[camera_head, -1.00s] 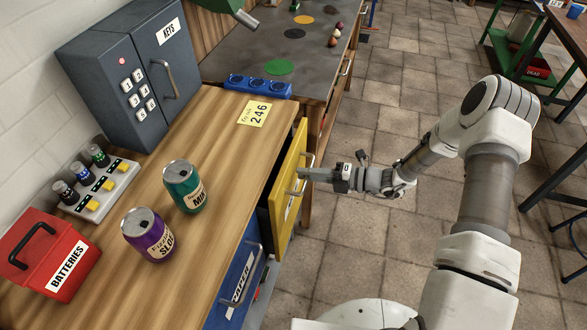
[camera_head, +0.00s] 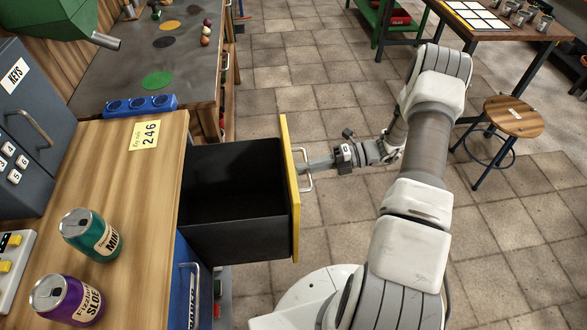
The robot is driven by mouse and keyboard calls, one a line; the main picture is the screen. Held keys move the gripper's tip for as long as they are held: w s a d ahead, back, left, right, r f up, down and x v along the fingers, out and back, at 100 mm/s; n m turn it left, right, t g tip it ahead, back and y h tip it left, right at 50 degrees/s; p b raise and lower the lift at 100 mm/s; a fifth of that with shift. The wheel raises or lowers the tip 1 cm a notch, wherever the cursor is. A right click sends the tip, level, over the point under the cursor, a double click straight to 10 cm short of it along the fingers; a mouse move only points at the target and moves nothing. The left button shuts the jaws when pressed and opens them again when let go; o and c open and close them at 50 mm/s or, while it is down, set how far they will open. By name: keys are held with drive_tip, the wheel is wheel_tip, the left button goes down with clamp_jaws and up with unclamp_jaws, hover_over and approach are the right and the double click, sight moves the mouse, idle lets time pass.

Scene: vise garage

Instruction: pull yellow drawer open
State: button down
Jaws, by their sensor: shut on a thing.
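The yellow drawer (camera_head: 291,190) stands far out from the wooden cabinet, with its black box (camera_head: 235,238) showing and looking empty. Its yellow front is seen nearly edge-on, with a metal handle (camera_head: 308,168) on its outer face. My gripper (camera_head: 306,166) is at that handle, shut on it, with my arm reaching in from the right. The fingertips are small and partly hidden by the handle and drawer front.
A wooden countertop (camera_head: 115,190) holds a green can (camera_head: 91,235), a purple can (camera_head: 66,300) and a yellow "246" note (camera_head: 145,135). A blue drawer (camera_head: 184,285) sits below. A stool (camera_head: 513,117) stands at right. Tiled floor beside the drawer is clear.

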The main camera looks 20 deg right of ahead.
drive_tip(key=shift+d, duration=0.15)
drive_tip(key=c, duration=0.9)
unclamp_jaws()
drive_tip(key=v, duration=1.7)
drive_tip(key=shift+d, duration=0.25)
